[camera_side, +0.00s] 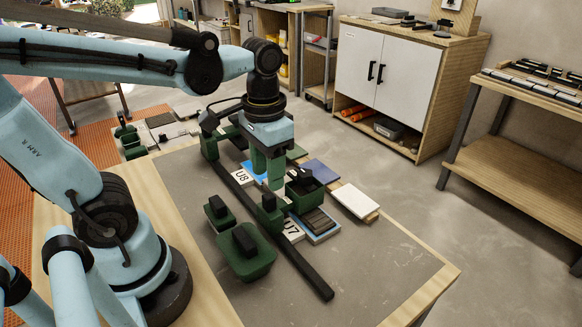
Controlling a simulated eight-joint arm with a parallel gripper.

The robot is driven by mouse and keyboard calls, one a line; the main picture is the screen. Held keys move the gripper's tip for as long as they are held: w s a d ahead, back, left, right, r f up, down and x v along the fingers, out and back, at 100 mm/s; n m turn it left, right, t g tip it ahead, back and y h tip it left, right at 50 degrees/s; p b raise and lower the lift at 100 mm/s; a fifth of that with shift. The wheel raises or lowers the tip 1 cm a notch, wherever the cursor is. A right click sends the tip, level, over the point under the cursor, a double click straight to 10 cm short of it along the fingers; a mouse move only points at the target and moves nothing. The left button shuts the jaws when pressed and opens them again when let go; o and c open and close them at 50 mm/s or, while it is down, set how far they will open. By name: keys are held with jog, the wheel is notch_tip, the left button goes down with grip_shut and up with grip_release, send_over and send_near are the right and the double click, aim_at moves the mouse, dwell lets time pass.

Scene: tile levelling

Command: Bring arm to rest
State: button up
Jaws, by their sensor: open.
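My arm reaches over the grey-topped workbench (395,262) from the left. My gripper (267,172) points down above the middle of the bench with its green fingers apart. No held object shows between them. The fingertips are close to the pieces below; whether they touch anything cannot be told. A long black bar (300,268) runs diagonally just beside and in front of the gripper. A white label U8 (241,177) is left of the fingers and a label U7 (291,231) is to the lower right. The gripper partly hides a blue piece (252,167).
Green pieces with black tops (246,254) (219,212) stand at the front. A green box-like piece (305,188), a dark blue tile (320,171) and a white tile (354,201) are right of the gripper. The bench's right front is clear. A white cabinet (385,70) stands behind.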

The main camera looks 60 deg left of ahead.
jog(key=shift+r, duration=0.3)
jog(key=shift+w+f+t, duration=0.25)
jog(key=shift+t, duration=0.55)
jog(key=t, duration=0.1)
jog(key=w+t, duration=0.1)
jog(key=shift+w+f+t, duration=0.1)
jog(key=shift+f+t, duration=0.05)
jog(key=shift+t, duration=0.25)
jog(key=shift+w+r+t, duration=0.2)
jog(key=shift+w+t, duration=0.5)
jog(key=shift+t, duration=0.7)
